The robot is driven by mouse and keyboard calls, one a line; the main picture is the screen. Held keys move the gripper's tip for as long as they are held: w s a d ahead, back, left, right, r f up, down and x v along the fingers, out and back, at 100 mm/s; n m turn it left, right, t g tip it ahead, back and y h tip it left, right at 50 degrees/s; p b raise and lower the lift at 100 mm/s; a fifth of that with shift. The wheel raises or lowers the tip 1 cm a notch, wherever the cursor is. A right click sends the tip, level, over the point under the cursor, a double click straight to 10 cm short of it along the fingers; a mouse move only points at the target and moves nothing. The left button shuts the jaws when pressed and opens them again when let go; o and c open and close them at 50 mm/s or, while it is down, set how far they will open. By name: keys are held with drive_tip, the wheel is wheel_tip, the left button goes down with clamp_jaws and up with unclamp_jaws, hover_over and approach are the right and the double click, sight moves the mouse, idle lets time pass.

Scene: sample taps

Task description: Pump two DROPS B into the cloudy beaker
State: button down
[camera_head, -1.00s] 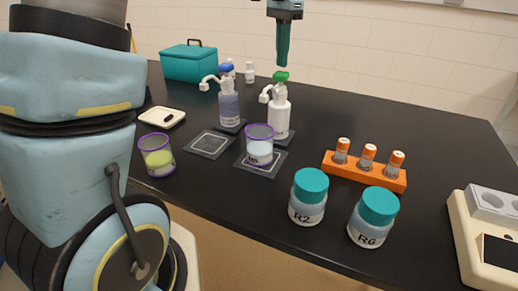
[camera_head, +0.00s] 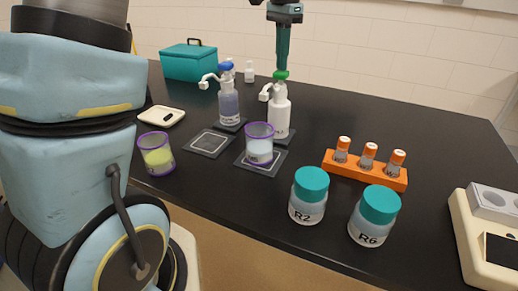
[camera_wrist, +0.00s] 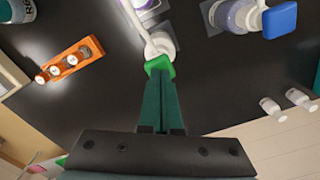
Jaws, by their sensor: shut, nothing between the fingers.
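A white bottle (camera_head: 279,117) with a green pump head (camera_head: 281,75) and a white spout stands on the table; I cannot read its name. The pump head also shows in the wrist view (camera_wrist: 159,66). My gripper (camera_head: 281,69) is shut and empty, pointing down with its tips at the top of the green head, seemingly touching it. It shows in the wrist view too (camera_wrist: 160,75). A purple-rimmed beaker with whitish cloudy liquid (camera_head: 259,149) stands on a dark pad (camera_head: 274,170) in front of this bottle, near its spout. A bluish bottle (camera_head: 228,102) with a blue pump head stands left of it.
An empty pad (camera_head: 208,143) lies before the bluish bottle. A beaker of yellow-green liquid (camera_head: 156,155) stands left. Two teal-capped jars (camera_head: 308,196) (camera_head: 374,216) and an orange vial rack (camera_head: 364,172) stand right. A teal case (camera_head: 188,63) is behind.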

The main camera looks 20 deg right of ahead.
drive_tip(key=shift+f+b, duration=0.4)
drive_tip(key=shift+f, duration=0.55)
drive_tip(key=shift+r, duration=0.2)
drive_tip(key=shift+r+p, duration=1.3)
drive_tip(key=shift+p, duration=0.05)
drive_tip(key=shift+f, duration=0.25)
drive_tip(key=shift+f+b, duration=0.75)
drive_tip(key=shift+f, duration=0.45)
drive_tip(key=shift+r+p, duration=1.3)
drive_tip(key=shift+r, duration=0.15)
